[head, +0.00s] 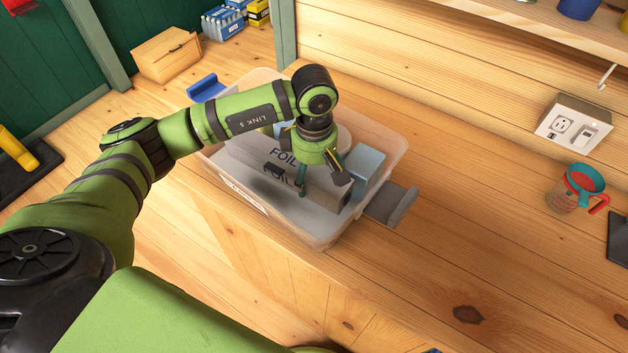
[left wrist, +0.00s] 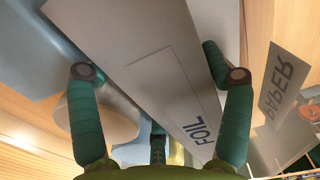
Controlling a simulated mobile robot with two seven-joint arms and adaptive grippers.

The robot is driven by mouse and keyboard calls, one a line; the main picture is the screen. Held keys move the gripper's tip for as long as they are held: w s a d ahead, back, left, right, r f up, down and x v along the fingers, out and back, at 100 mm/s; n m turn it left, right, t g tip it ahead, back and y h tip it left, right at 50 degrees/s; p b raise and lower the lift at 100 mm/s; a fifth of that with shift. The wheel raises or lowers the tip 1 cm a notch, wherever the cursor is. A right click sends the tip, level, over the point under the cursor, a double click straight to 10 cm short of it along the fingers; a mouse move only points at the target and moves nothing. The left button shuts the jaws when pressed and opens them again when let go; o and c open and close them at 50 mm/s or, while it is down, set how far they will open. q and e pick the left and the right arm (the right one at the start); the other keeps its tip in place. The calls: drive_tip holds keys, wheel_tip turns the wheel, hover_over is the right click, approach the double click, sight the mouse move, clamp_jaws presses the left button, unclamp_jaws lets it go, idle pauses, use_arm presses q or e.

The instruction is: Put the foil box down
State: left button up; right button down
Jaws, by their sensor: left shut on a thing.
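The foil box (head: 325,190) is long and grey, with dark FOIL lettering, and lies low inside a clear plastic bin (head: 385,132). My left gripper (head: 322,182) reaches down into the bin from above and is shut on the box. In the left wrist view the foil box (left wrist: 165,70) runs between the two green fingers (left wrist: 160,75). The box's underside is hidden, so I cannot tell if it rests on the bin floor. My right gripper is not in view.
A pale blue box (head: 369,163) stands in the bin's right side. The bin's label (left wrist: 283,85) reads PAPER, mirrored. A measuring cup (head: 578,187) stands to the right, below a wall outlet (head: 573,121).

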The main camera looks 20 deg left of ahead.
use_arm(q)
wheel_tip(320, 180, down, 4)
drive_tip(key=shift+r+p, duration=0.15)
drive_tip(key=shift+p, duration=0.35)
drive_tip(key=shift+f, duration=0.3)
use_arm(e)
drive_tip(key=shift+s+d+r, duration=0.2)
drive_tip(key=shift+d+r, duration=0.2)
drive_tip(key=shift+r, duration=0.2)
use_arm(q)
drive_tip(key=shift+f, duration=0.15)
drive_tip(key=o, duration=1.1)
drive_tip(key=shift+c, duration=0.2)
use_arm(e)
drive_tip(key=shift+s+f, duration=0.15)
